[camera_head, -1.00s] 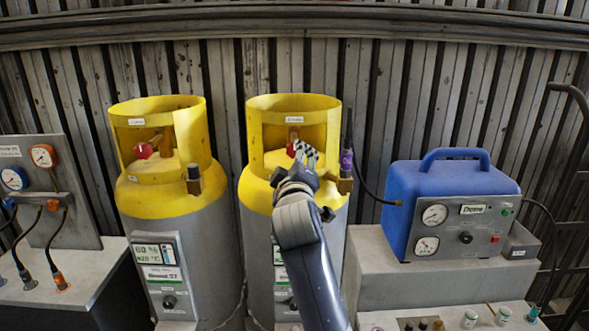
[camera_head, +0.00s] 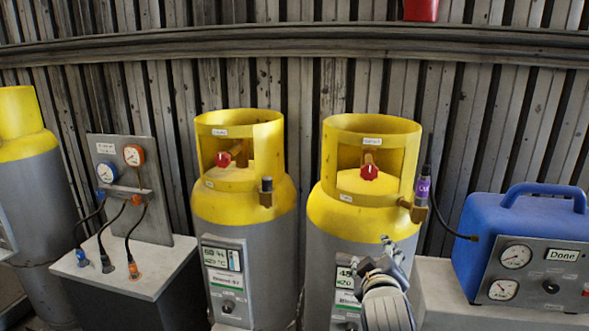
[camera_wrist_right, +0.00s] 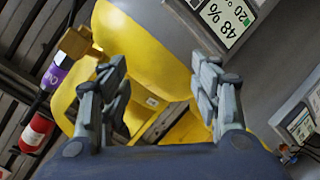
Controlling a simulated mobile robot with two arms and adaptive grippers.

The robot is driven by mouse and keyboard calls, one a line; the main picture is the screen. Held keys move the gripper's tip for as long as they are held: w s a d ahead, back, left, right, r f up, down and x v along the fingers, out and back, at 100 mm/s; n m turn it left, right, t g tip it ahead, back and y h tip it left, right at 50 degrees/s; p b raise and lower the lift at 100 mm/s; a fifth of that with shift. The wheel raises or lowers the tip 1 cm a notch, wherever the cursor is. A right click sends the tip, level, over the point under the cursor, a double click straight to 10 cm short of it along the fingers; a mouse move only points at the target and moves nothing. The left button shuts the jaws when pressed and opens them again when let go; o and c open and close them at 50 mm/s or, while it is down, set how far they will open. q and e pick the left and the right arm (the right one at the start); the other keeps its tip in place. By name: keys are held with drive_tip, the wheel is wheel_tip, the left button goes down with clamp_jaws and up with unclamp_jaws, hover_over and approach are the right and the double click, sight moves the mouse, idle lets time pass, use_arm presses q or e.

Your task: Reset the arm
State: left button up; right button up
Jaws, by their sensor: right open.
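My right gripper (camera_head: 384,262) is in front of the lower body of the right yellow-topped cylinder (camera_head: 330,235) in the head view. Its fingers are spread and nothing is between them. The right wrist view shows the two fingers (camera_wrist_right: 160,100) apart, with the cylinder's yellow top (camera_wrist_right: 150,50) behind them. The red valve knob (camera_head: 369,172) sits inside that cylinder's yellow collar, clear of the gripper. My left gripper is not in view.
The left cylinder (camera_head: 240,203) with its red knob (camera_head: 223,159) stands beside it. A gauge panel (camera_head: 160,219) is at the left. A blue machine (camera_head: 478,249) reading "Done" is at the right. A hose runs from the purple-banded fitting (camera_head: 422,188).

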drive_tip(key=s+d+f+m+g+y, duration=0.1)
drive_tip(key=s+f+g, duration=0.2)
drive_tip(key=s+f, duration=0.6)
drive_tip(key=s+f+m+g+y, duration=0.1)
drive_tip(key=s+f+g, duration=0.2)
drive_tip(key=s+f, duration=0.45)
drive_tip(key=s+a+f+m+g+y, duration=0.15)
drive_tip(key=s+f, duration=0.35)
drive_tip(key=s, duration=0.5)
drive_tip(key=s+f+m+g, duration=0.1)
drive_tip(key=s+f+g, duration=0.2)
drive_tip(key=s+f, duration=0.45)
drive_tip(key=s+f+g, duration=0.1)
drive_tip(key=s+f, duration=0.1)
drive_tip(key=f, duration=1.1)
drive_tip(key=s+f+g, duration=0.1)
drive_tip(key=s+f, duration=0.1)
drive_tip(key=f, duration=1.1)
drive_tip(key=s+d+f+b, duration=0.1)
drive_tip(key=s+d+f, duration=0.2)
drive_tip(key=s+f, duration=1.3)
drive_tip(key=shift+s+g, duration=0.45)
drive_tip(key=shift+d+n, duration=0.1)
drive_tip(key=shift+n, duration=0.15)
